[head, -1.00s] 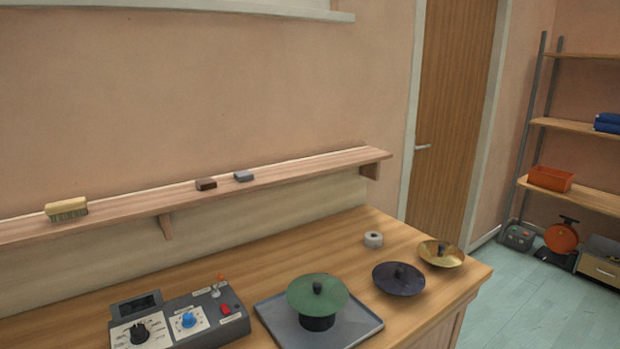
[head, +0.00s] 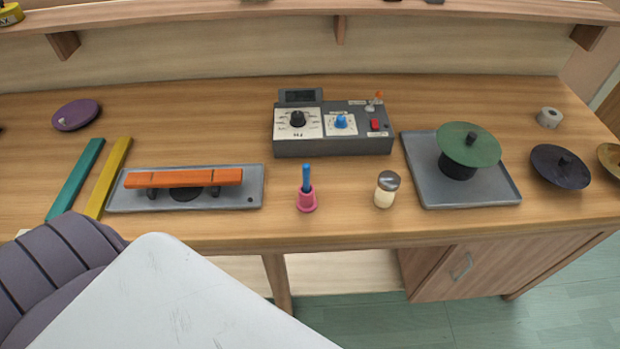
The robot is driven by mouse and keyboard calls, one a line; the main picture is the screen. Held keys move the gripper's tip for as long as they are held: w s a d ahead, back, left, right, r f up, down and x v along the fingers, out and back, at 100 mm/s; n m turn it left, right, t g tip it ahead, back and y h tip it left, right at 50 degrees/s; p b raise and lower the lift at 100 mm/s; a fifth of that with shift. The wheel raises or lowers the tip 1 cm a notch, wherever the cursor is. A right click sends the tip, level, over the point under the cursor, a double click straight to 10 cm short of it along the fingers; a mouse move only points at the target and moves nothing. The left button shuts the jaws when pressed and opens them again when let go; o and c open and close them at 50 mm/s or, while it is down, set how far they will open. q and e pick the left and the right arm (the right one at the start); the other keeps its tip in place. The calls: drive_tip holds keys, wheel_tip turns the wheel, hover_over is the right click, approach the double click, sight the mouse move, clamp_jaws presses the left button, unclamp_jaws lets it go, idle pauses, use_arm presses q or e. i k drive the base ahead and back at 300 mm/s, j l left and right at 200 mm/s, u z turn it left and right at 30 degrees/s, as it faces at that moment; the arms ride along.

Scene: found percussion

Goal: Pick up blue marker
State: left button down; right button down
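The blue marker (head: 306,177) stands upright in a small pink holder (head: 307,200) near the front edge of the wooden bench, about the middle of the head view. Its upper part shows; its lower end is hidden inside the holder. Neither of my grippers is in view.
A grey control box (head: 333,146) stands behind the marker. A shaker (head: 386,189) is to its right, then a tray (head: 421,177) with a green disc. To its left is a tray (head: 256,187) with an orange bar. A white surface (head: 170,300) fills the lower left foreground.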

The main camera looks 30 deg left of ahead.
sight(305, 165)
drive_tip(key=u, duration=1.95)
drive_tip(key=k+j+z, duration=0.1)
drive_tip(key=j, duration=0.3)
drive_tip(key=k+j+z, duration=0.1)
drive_tip(key=j, duration=0.25)
drive_tip(key=k+j+z, duration=0.1)
drive_tip(key=k+j, duration=0.2)
drive_tip(key=k+j+z, duration=0.1)
drive_tip(key=j, duration=0.3)
drive_tip(key=i+l, duration=0.35)
